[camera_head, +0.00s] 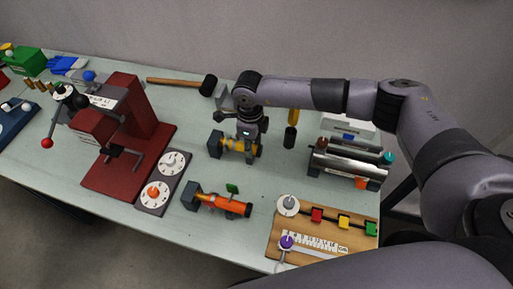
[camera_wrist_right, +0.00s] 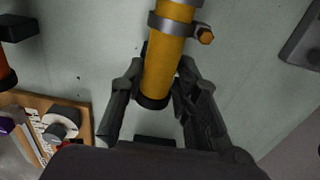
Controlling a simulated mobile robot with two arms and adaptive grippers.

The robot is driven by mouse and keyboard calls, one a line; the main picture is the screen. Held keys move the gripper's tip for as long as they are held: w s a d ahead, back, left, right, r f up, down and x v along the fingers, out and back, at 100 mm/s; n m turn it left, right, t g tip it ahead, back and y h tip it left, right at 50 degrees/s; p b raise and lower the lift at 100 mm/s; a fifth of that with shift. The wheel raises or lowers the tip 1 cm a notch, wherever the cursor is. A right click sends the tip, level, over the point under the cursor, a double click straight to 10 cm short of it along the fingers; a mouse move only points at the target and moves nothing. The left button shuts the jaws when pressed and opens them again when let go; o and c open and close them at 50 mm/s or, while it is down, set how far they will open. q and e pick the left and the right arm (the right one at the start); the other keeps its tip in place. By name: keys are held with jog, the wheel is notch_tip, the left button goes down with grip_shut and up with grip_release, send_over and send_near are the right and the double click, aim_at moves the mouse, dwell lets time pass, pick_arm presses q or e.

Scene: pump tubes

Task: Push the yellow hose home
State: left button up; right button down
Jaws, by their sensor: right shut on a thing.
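The yellow hose (camera_head: 229,143) lies level at mid table, with a dark block (camera_head: 215,144) at its left end. My right gripper (camera_head: 246,143) comes down over it from above and hides part of it. In the right wrist view the yellow hose (camera_wrist_right: 171,62) runs between the fingers of my right gripper (camera_wrist_right: 156,88), which is shut on it near its black end. A metal clamp band (camera_wrist_right: 176,23) with a yellow bolt (camera_wrist_right: 206,35) goes around the hose. Whether the hose's far end is fully seated cannot be seen. My left gripper is out of view.
An orange hose (camera_head: 222,202) on a similar mount lies in front. A dial panel (camera_head: 149,202) and red press (camera_head: 137,103) stand left. A wooden board (camera_head: 273,242) with coloured blocks and a metal roller unit (camera_head: 345,161) are right. A mallet (camera_head: 180,82) lies behind.

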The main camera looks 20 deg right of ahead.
jog(key=shift+w+a+f, duration=0.15)
jog(key=shift+a, duration=0.35)
jog(key=c, duration=1.6)
grip_release()
jog(key=shift+a, duration=0.1)
jog(key=o, duration=0.3)
jog(key=shift+a+r, duration=0.1)
jog(key=shift+r, duration=0.1)
